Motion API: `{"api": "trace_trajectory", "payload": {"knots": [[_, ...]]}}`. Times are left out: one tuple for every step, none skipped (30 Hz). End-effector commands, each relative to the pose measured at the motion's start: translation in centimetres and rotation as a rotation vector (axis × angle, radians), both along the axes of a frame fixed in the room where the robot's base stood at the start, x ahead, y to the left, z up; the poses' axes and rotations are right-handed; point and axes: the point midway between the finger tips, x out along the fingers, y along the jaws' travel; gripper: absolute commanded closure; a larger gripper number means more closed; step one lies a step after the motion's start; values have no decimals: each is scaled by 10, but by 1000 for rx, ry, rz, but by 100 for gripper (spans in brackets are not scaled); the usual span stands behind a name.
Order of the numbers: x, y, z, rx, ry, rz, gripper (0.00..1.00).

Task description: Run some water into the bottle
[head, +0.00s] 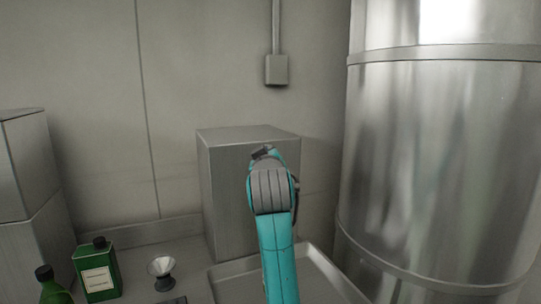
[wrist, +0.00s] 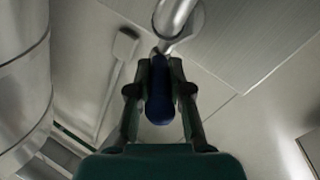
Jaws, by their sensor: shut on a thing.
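My gripper (wrist: 159,72) is shut on a dark blue, rounded grip (wrist: 158,105), which looks like the handle of a tap. A shiny metal pipe (wrist: 168,45), with more blue on it, runs just beyond the fingertips beside a steel box. In the head view my gripper (head: 266,153) is in front of the steel box (head: 225,190) and hides the tap. A green bottle with a dark cap (head: 52,290) stands at the lower left, partly cut off. No bottle shows at the tap; my arm covers part of that area.
A green labelled tin (head: 97,272) and a small metal funnel (head: 161,270) stand on the counter at left. A shallow steel tray or basin (head: 330,274) lies below the box. A large steel tank (head: 440,160) fills the right. A switch box (head: 277,70) is on the wall.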

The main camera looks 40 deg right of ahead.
Motion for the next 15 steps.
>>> {"api": "trace_trajectory", "payload": {"knots": [[3,5,0,0,2,-32,100],[4,5,0,0,1,-56,100],[5,7,0,1,1,-86,100],[6,7,0,1,2,-109,100],[7,8,0,1,2,-132,100],[7,9,0,0,3,-160,100],[8,9,-1,0,2,-182,100],[9,10,0,0,2,-202,100],[10,11,0,1,2,-228,100],[11,11,0,0,2,-247,100],[11,11,0,0,3,-266,100],[12,12,0,0,2,-288,100],[12,12,0,1,2,-304,100],[13,13,0,0,3,-318,100],[14,13,0,0,2,-336,100]]}}
